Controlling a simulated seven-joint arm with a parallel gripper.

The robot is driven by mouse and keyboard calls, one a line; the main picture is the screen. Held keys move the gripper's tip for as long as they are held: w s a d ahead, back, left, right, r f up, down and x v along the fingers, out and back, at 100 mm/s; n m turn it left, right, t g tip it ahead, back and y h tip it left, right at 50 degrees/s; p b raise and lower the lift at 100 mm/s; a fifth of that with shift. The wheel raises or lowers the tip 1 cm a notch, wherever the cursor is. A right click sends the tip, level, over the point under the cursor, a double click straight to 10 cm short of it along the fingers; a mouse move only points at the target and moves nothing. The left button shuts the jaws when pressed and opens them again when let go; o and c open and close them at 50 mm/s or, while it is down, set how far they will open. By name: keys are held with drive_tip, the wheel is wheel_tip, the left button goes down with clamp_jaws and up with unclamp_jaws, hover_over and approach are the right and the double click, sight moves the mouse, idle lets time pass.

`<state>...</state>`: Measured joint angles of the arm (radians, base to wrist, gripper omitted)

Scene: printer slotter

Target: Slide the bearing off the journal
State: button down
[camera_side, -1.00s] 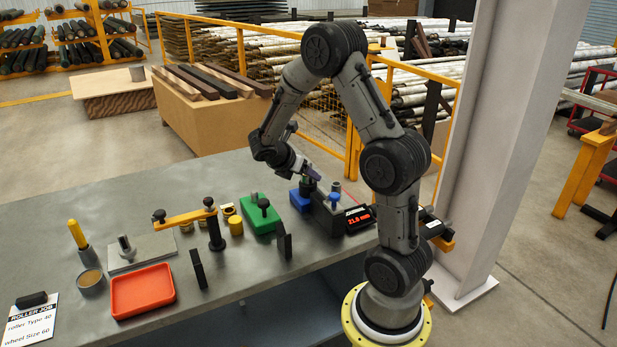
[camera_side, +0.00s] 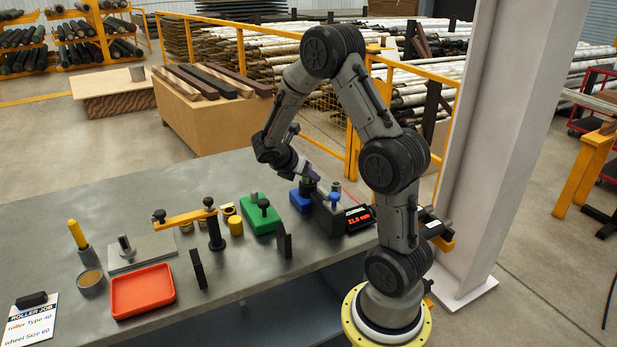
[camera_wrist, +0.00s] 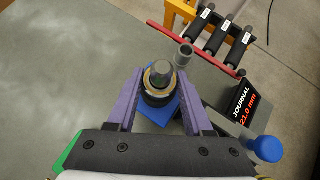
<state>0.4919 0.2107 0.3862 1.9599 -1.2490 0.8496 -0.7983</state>
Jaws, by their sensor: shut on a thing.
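In the wrist view, the bearing (camera_wrist: 157,96) is a dark ring with a tan upper edge around a grey upright shaft, the journal (camera_wrist: 161,68). The shaft's top stands out above the ring. A blue base (camera_wrist: 158,118) shows under them. The purple fingers of my gripper (camera_wrist: 159,78) are shut on the bearing, one on each side. In the side view my gripper (camera_side: 312,178) is low over the blue block (camera_side: 299,202), and the bearing is mostly hidden there. Whether the bearing has shifted along the journal is hard to tell.
A dark gauge block (camera_side: 327,213) with a display (camera_wrist: 244,105) reading "JOURNAL 21.0 mm" and an upright grey tube (camera_wrist: 184,54) stand close to the right. A green block (camera_side: 258,221) is on the left. An orange tray (camera_side: 143,290) lies farther off on the bench.

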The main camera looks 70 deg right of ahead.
drive_tip(key=shift+r, duration=0.2)
drive_tip(key=shift+r, duration=4.55)
drive_tip(key=shift+w, duration=0.1)
